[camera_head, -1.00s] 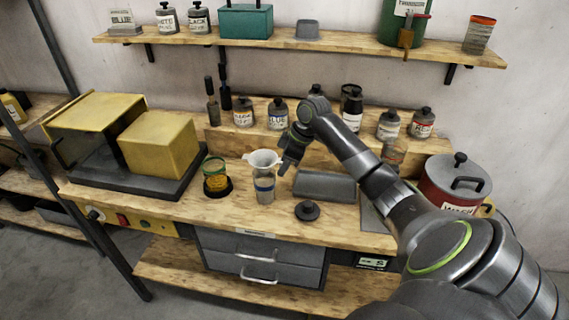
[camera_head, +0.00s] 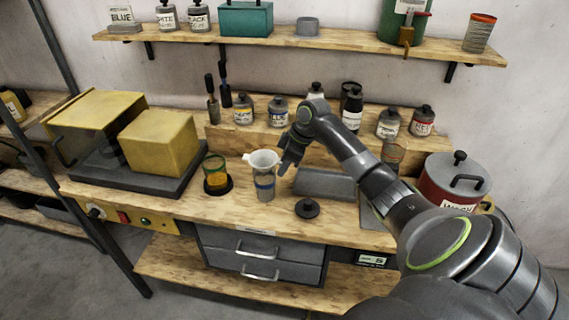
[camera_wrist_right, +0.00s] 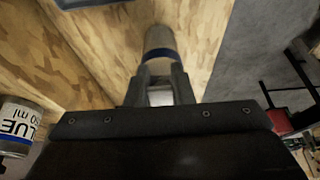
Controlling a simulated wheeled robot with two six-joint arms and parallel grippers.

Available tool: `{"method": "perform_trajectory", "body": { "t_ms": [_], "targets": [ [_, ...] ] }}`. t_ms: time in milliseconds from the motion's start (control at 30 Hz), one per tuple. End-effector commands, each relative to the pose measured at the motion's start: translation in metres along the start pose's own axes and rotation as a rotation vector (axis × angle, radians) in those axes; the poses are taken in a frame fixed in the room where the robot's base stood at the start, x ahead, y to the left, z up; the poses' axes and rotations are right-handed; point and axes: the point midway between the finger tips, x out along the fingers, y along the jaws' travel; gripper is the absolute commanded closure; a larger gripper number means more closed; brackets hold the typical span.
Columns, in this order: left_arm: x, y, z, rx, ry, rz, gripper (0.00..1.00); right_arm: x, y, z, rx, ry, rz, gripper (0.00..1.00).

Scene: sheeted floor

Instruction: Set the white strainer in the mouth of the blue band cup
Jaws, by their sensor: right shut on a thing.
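The white strainer (camera_head: 263,158) is at the top of the blue band cup (camera_head: 264,193), its wide rim up and its narrow lower part at the cup's mouth. I cannot tell whether it rests on the cup or is held just above it. My right gripper (camera_head: 282,166) is at the strainer's right side, shut on it. In the right wrist view, the fingers (camera_wrist_right: 160,88) have a small pale part between them, and the cup with its blue band (camera_wrist_right: 160,40) shows beyond. My left gripper is not in view.
A green-rimmed cup of amber liquid (camera_head: 215,183) stands close left of the cup. A dark round lid (camera_head: 307,208) and a grey tray (camera_head: 325,184) lie to the right. Several labelled bottles stand on the riser behind. The bench front by the cup is clear.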

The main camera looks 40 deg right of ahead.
Motion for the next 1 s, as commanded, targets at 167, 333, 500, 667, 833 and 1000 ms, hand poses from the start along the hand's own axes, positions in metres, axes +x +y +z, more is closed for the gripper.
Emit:
{"method": "perform_trajectory", "body": {
  "t_ms": [167,333,500,667,833,1000],
  "targets": [
    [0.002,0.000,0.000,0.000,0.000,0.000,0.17,0.005,0.000,0.002,0.000,0.000,-0.001,0.92],
    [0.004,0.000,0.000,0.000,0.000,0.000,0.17,0.009,0.000,0.004,0.000,0.000,0.000,0.92],
    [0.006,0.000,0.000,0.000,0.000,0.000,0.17,0.013,0.000,0.005,0.000,0.001,0.000,0.92],
    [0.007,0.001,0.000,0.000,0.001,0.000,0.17,0.016,0.000,0.007,0.000,0.001,0.000,0.92],
    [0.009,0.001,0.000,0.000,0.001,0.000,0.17,0.020,0.000,0.008,0.000,0.001,0.000,0.92],
    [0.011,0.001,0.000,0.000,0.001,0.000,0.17,0.024,0.000,0.010,0.000,0.000,0.000,0.92]
  ]
}}
